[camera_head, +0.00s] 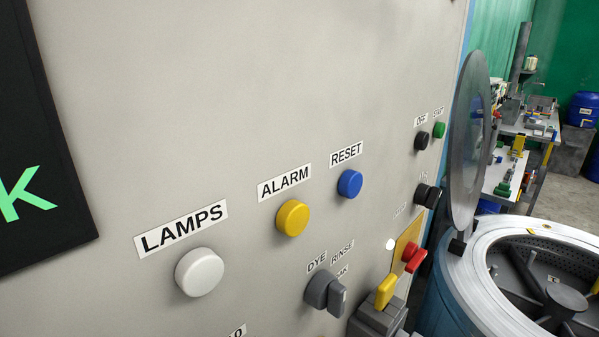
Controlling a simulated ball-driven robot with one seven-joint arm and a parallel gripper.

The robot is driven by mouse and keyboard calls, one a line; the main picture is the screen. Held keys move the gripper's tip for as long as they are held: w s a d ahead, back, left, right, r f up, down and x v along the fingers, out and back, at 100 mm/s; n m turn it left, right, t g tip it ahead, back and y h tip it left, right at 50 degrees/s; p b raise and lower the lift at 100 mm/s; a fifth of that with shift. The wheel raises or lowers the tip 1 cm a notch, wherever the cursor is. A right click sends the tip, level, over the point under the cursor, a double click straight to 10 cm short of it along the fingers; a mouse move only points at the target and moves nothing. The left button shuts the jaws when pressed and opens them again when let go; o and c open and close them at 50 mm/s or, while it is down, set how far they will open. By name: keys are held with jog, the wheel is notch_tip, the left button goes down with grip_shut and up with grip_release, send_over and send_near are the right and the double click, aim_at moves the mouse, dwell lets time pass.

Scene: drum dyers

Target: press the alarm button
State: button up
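The alarm button is a round yellow push button (293,218) on the grey control panel (300,80). It stands out from the panel under a white label reading ALARM (284,181). It is in full view near the middle of the head view, with nothing in front of it. My gripper is not in view, so its distance from the button and its state do not show.
A white LAMPS button (200,271) is left of the alarm button and a blue RESET button (350,183) is right. An open drum (480,274) stands at right.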

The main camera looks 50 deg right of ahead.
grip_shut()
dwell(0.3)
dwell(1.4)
